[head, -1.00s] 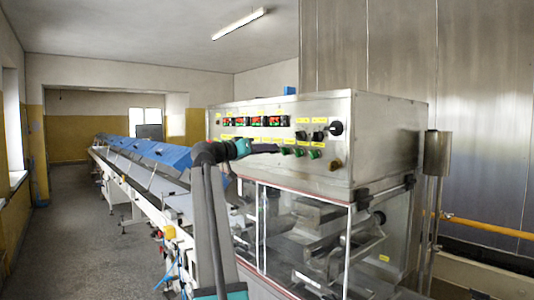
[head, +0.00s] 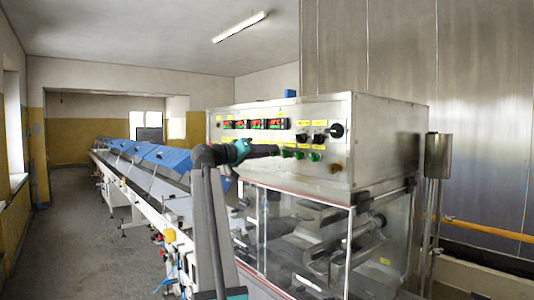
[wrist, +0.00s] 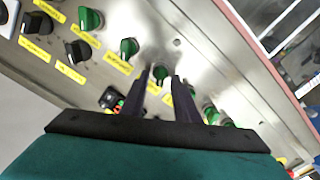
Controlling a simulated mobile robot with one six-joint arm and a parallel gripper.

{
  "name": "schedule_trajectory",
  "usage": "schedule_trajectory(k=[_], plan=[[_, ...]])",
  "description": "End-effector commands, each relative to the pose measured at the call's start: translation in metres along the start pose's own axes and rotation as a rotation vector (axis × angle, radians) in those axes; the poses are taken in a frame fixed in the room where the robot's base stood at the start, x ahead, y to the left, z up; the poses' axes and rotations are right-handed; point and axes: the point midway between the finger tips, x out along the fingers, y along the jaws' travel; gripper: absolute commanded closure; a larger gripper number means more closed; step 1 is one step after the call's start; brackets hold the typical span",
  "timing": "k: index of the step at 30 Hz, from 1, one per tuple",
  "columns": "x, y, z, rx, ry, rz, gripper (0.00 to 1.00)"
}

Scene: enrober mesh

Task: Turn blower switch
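The steel control panel (head: 340,172) carries rotary switches with yellow labels too small and blurred to read, so I cannot tell which one is the blower switch. In the wrist view, a green switch (wrist: 160,72) shows between the tips of my gripper (wrist: 161,80). The two dark fingers are apart, with a gap between them. I cannot tell whether they touch the switch. In the head view, my gripper (head: 276,151) reaches across the panel front and hides part of the switch row.
Other green switches (wrist: 129,46) sit close beside the fingers, with black switches (wrist: 78,50) farther left. Red displays (head: 276,123) line the panel's upper part. Clear guard panels (head: 305,225) stand below. A conveyor with blue covers (head: 170,168) runs along the left.

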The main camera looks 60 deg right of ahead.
Motion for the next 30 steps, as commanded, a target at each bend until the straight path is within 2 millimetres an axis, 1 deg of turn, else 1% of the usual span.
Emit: schedule_trajectory(k=[8,14,20,30], plan=[[-0.001,0.000,0.001,0.001,-0.001,0.000,0.72],[-0.013,-0.001,0.001,0.001,0.000,-0.001,0.72],[-0.039,-0.002,0.002,0.001,0.001,-0.002,0.72],[-0.094,-0.001,0.002,0.002,0.001,-0.001,0.72]])
